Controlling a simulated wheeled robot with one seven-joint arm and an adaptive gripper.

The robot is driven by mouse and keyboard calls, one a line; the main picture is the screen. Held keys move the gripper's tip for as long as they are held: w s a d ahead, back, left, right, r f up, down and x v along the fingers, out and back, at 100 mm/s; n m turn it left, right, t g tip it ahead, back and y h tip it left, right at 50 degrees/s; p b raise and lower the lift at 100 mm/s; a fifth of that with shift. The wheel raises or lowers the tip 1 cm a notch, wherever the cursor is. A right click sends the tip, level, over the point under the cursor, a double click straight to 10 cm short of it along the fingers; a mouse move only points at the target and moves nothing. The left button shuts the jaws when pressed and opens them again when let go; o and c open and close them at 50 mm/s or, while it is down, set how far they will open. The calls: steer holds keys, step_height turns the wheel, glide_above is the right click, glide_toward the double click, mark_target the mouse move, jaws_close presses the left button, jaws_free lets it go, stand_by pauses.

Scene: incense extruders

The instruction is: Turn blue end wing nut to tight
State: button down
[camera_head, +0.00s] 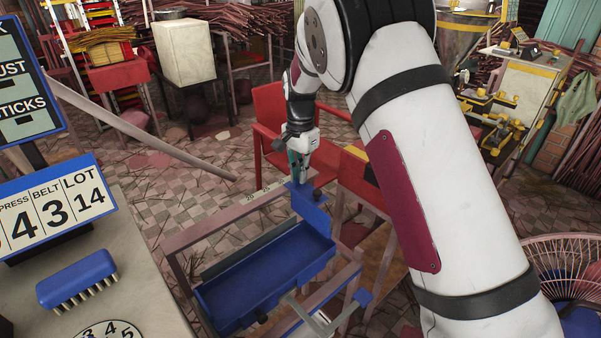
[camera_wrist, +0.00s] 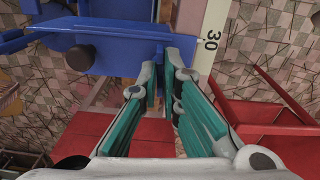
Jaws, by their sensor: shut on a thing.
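The blue end piece (camera_head: 311,207) stands at the far right end of the blue tray (camera_head: 255,303) in the head view. In the wrist view the blue end (camera_wrist: 130,32) crosses the top, beside a scale marked 30, with a round dark knob (camera_wrist: 80,57) on it. My gripper (camera_head: 299,180) points down at this end. In the wrist view its teal fingers (camera_wrist: 165,75) reach the blue edge and are closed with a narrow gap. The wing nut is mostly hidden between the fingertips, so its angle and tightness cannot be told.
A red chair (camera_head: 268,110) stands close behind my gripper. A wooden rail with a scale (camera_head: 225,214) runs along the tray. A table with a blue brush (camera_head: 76,279) and a number sign (camera_head: 55,212) is at the left. Tiled floor is open at the left middle.

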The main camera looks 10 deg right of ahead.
steer(key=shift+m, duration=0.4)
steer(key=c, duration=1.8)
jaws_free()
step_height(320, 180, up, 12)
steer(key=shift+r, duration=0.1)
